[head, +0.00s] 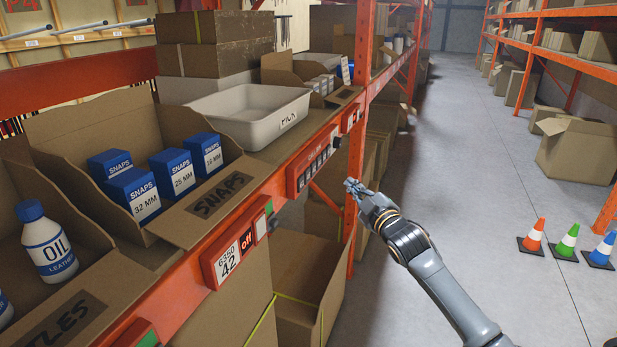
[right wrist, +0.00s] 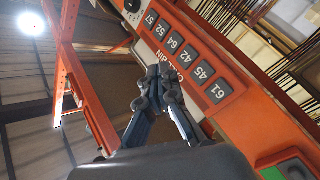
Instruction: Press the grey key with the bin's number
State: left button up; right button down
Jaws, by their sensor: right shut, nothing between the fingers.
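An orange bin label (head: 228,258) on the shelf edge, below the SNAPS bin (head: 165,228), reads 6350, 42 and "off". Farther along the same rail is an orange key panel (head: 296,183) with a row of grey keys. In the right wrist view the panel (right wrist: 226,111) reads "CALL BIN", with keys 57, 52, 64, 42, 45 and 61. The grey 42 key (right wrist: 188,56) sits between 64 and 45. My right gripper (head: 352,184) is shut and empty, in front of and to the right of the panel. Its fingertips (right wrist: 160,72) appear apart from the keys. My left gripper is out of view.
An orange rack post (head: 356,130) stands close behind my right gripper. A white PICK tote (head: 250,105) and cardboard bins fill the shelf. Cartons (head: 305,262) stand below it. The aisle floor at right is open, with small cones (head: 566,240) farther right.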

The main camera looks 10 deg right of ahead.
aim_at(307, 176)
jog(key=shift+w+a+b, duration=0.45)
jog(key=shift+w+a, duration=0.35)
jog(key=shift+a, duration=0.35)
jog(key=shift+w+a+b, duration=0.45)
jog(key=shift+w+a, duration=0.3)
jog(key=shift+a, duration=0.45)
jog(key=shift+w+a+b, duration=0.45)
jog(key=shift+w+a, duration=0.35)
jog(key=shift+a, duration=0.35)
jog(key=shift+a, duration=0.1)
jog(key=shift+w+a, duration=0.25)
jog(key=shift+a, duration=0.05)
jog(key=shift+w+a, duration=0.2)
jog(key=shift+a, duration=0.15)
jog(key=shift+d+r, duration=0.1)
jog(key=shift+s+d+p, duration=0.35)
jog(key=shift+s+d, duration=0.15)
jog(key=shift+d, duration=0.1)
